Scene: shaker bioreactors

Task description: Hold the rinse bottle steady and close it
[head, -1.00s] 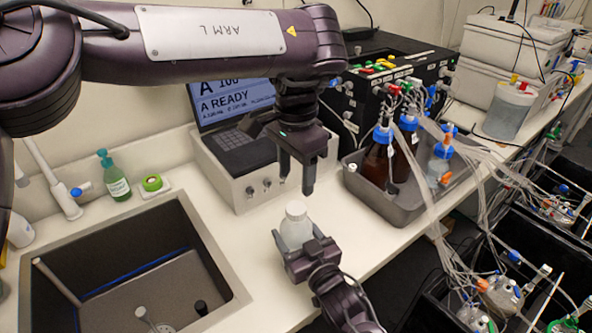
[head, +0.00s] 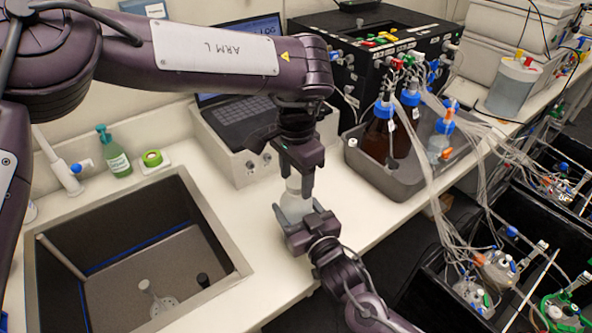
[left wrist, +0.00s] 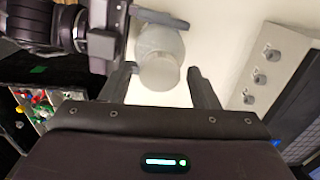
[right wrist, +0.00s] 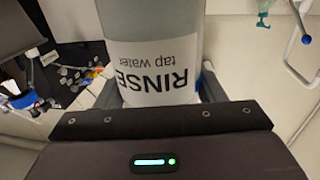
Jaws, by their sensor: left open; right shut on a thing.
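The rinse bottle (head: 293,207) stands upright on the white counter beside the sink. Its label, "RINSE tap water", shows in the right wrist view (right wrist: 150,75). My right gripper (head: 297,225) is shut on the bottle body from the front. My left gripper (head: 302,185) points down from above, open, with its fingers on either side of the bottle's top. In the left wrist view the pale round cap (left wrist: 159,73) lies between the two open fingers (left wrist: 163,85), with gaps on both sides. I cannot tell whether the cap is fully seated.
The sink (head: 140,250) is to the left of the bottle. A grey tray (head: 400,185) with brown bottles and tubing stands to the right. A laptop (head: 240,120) on a white instrument box is behind. A green soap bottle (head: 114,155) stands behind the sink.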

